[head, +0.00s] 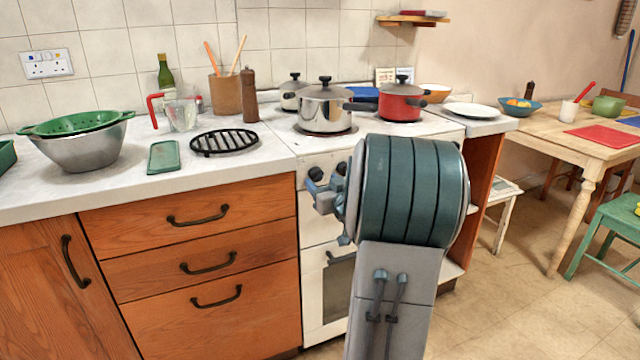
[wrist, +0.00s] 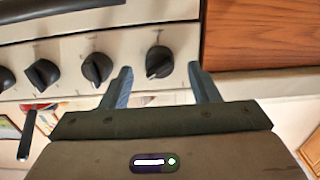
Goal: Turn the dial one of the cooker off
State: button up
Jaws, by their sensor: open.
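The white cooker (head: 325,228) has a row of black dials on its front panel. In the wrist view, the end dial (wrist: 159,62), nearest the wooden cabinet, appears between my fingertips. Its grip bar is tilted; any number or mark is unreadable. More dials, including the second dial (wrist: 97,68) and third dial (wrist: 43,74), lie to its left. In the head view, the end dial (head: 316,174) shows just above my gripper (head: 322,196), and my arm hides much of the panel. My gripper is open and empty. Whether the fingers touch the dial cannot be told.
A steel pot (head: 327,106) and a red pot (head: 400,106) stand on the hob above. Wooden drawers (head: 200,260) adjoin the cooker's left side. A dark handle (wrist: 60,8) runs along the cooker front near the dials.

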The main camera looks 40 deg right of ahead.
aim_at(317, 175)
jog(key=shift+x, duration=1.2)
jog(key=c, duration=1)
jog(key=shift+f+b, duration=0.1)
jog(key=shift+b, duration=0.35)
jog(key=shift+o, duration=0.2)
jog(key=shift+f+n+b, duration=0.1)
jog(key=shift+n+b, duration=0.8)
jog(key=shift+n, duration=0.2)
jog(key=n+b, duration=0.4)
jog(key=shift+n, duration=0.3)
jog(key=n+b, duration=0.3)
jog(key=n, duration=0.1)
jog(key=shift+d+n, duration=0.1)
jog(key=shift+n, duration=0.3)
jog(key=shift+n+b, duration=0.3)
jog(key=shift+b, duration=0.05)
